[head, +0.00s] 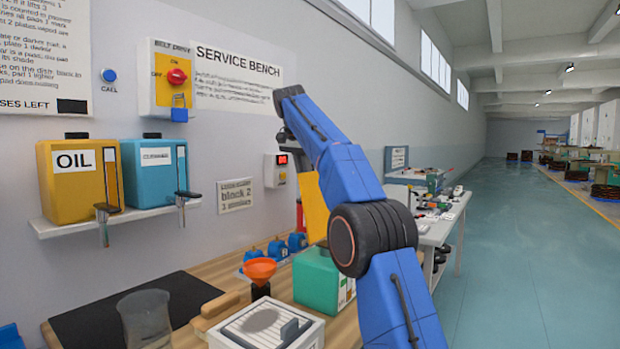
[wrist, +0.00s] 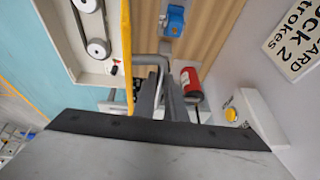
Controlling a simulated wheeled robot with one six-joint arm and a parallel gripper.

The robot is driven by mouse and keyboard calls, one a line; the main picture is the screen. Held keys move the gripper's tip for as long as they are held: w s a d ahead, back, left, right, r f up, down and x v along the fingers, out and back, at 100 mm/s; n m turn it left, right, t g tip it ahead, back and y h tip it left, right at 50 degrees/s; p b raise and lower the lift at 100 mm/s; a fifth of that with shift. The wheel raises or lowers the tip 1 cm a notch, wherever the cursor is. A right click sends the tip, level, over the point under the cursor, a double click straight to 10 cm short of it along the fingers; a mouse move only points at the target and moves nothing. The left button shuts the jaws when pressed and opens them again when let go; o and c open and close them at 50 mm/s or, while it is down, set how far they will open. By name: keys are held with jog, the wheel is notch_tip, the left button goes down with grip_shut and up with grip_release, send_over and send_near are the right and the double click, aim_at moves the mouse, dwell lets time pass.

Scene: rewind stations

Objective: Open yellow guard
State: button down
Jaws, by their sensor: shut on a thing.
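The yellow guard (head: 311,205) shows in the head view as a raised, tilted panel, partly hidden behind my blue arm. In the wrist view the guard (wrist: 126,45) is seen nearly edge-on as a thin yellow strip. A grey bar handle (wrist: 149,60) stands out from its right side. My gripper (wrist: 163,98) is shut on this handle in the wrist view.
Beside the guard, the wrist view shows a light housing with belt pulleys (wrist: 98,48), a red cylinder (wrist: 190,80) and a blue object (wrist: 173,20). The bench holds a green container (head: 318,277), an orange funnel (head: 260,271) and a glass beaker (head: 146,318). Open floor lies right.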

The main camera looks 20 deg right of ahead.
jog(key=shift+w+r, duration=0.1)
jog(key=shift+r, duration=0.1)
jog(key=c, duration=1.8)
grip_release()
jog(key=shift+d, duration=0.1)
jog(key=shift+v, duration=1.45)
jog(key=shift+s+a+f, duration=0.1)
jog(key=shift+s+a, duration=4.1)
jog(key=shift+s, duration=0.2)
